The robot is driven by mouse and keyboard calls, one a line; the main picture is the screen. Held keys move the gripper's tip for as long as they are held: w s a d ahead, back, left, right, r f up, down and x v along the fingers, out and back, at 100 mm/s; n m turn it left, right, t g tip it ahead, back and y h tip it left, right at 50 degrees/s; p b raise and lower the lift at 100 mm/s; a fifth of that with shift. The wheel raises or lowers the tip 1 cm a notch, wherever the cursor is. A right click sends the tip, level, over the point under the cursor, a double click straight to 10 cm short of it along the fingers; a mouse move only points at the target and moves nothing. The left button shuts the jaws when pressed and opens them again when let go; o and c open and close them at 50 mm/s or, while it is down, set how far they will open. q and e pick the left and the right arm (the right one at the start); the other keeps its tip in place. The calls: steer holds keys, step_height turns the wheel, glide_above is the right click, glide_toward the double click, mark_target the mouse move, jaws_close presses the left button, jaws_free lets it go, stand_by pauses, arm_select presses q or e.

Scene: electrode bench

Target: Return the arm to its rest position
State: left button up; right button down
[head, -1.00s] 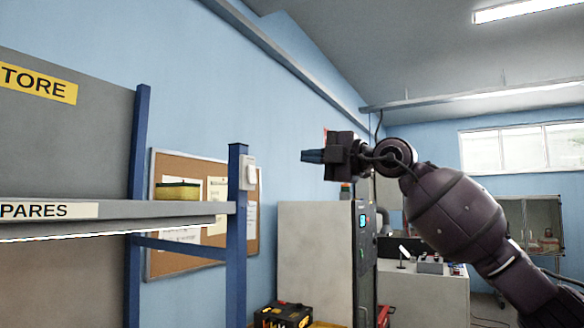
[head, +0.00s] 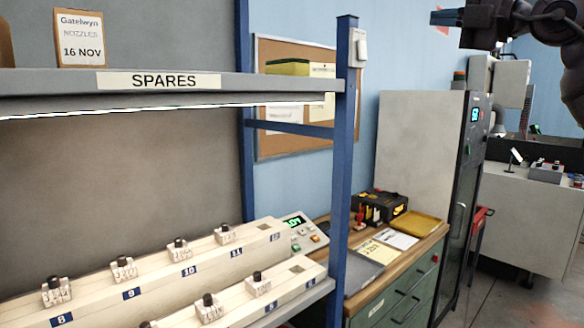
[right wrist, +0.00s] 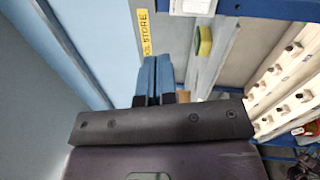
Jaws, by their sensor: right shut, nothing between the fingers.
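My right gripper (head: 447,17) is at the top right of the head view, raised in front of the rack and to the right of its blue post. Its blue fingers point left and are shut with nothing between them. In the right wrist view the two blue fingers (right wrist: 157,78) lie together, pointing towards the store rack. Part of my right arm is cut off by the top and right edges of the head view. My left gripper is not in view.
A rack with a SPARES shelf (head: 40,83) and blue post (head: 345,150) stands at left. Numbered white holders (head: 160,290) carry several electrodes below. A green-drawer bench (head: 400,300) and grey cabinet (head: 420,130) stand to the right. Floor (head: 520,300) shows at lower right.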

steer(key=s+a+r+n+g+y, duration=0.25)
steer(key=s+a+n+y, duration=0.2)
steer(key=n+y, duration=0.25)
steer(key=w+f+m+t+h, duration=0.3)
steer(key=f+m, duration=0.3)
steer(key=f, duration=0.3)
steer(key=w+d+f+m+t+h, duration=0.1)
steer(key=w+f+m+t+h, duration=0.3)
steer(key=f, duration=0.6)
steer(key=w+f+m+t+h, duration=0.1)
steer(key=f+m+t+h, duration=0.15)
steer(key=f+m, duration=0.55)
steer(key=s+d+f+m+g+h, duration=0.1)
steer(key=s+f+m+h, duration=0.15)
steer(key=f, duration=1.05)
steer(key=s+d+f+m+g+h, duration=0.15)
steer(key=f+m+h, duration=0.25)
steer(key=f, duration=0.8)
steer(key=s+f+m+g+h, duration=0.3)
steer(key=s+f+m+g, duration=0.5)
steer(key=s+f, duration=2.1)
step_height(320, 180, down, 3)
steer(key=shift+s+a+f+m+h, duration=0.15)
steer(key=shift+s+m+h, duration=0.2)
steer(key=shift+m, duration=0.2)
steer(key=shift+s, duration=0.1)
